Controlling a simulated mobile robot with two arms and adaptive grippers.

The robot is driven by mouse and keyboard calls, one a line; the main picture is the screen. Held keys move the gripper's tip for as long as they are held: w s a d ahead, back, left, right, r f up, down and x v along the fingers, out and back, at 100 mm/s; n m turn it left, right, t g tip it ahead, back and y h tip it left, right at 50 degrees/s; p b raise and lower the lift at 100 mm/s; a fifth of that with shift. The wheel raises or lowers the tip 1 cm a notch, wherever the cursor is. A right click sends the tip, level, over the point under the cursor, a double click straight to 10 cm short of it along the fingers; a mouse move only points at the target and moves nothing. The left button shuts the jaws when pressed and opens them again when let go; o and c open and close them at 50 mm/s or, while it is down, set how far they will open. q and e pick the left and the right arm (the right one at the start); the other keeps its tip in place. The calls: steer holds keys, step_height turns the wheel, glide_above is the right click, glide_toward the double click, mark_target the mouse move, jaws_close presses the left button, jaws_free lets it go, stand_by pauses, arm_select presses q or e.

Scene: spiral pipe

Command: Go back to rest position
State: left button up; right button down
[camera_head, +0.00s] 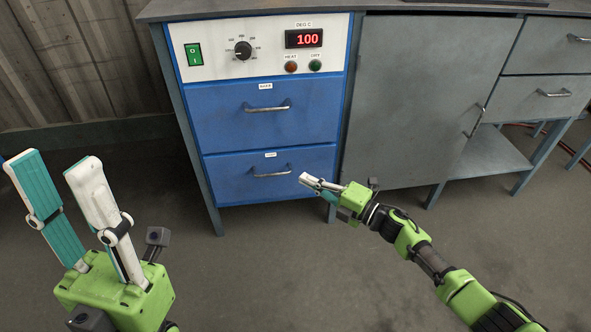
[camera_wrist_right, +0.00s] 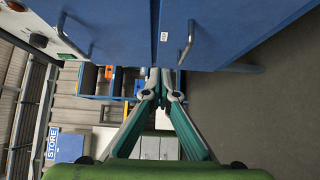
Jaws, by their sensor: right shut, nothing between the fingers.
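My left gripper (camera_head: 52,165) is at the lower left of the head view, close to the camera. Its two fingers point up and stand apart with nothing between them. My right gripper (camera_head: 305,179) is in front of the lower blue drawer, near its right edge, with its fingers pointing left. In the right wrist view its fingertips (camera_wrist_right: 159,76) meet and hold nothing. The blue drawer cabinet (camera_head: 265,129) has two drawers, both shut. Whether the right gripper touches the cabinet front cannot be told.
The control panel (camera_head: 216,30) above the drawers shows a red 100. A grey cabinet door (camera_head: 415,100) and grey drawers (camera_head: 545,97) are to the right, all shut. The grey floor (camera_head: 265,265) between my arms is clear. A wooden wall (camera_head: 85,60) is at the left.

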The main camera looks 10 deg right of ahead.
steer(key=shift+s+d, duration=0.35)
steer(key=shift+s, duration=0.05)
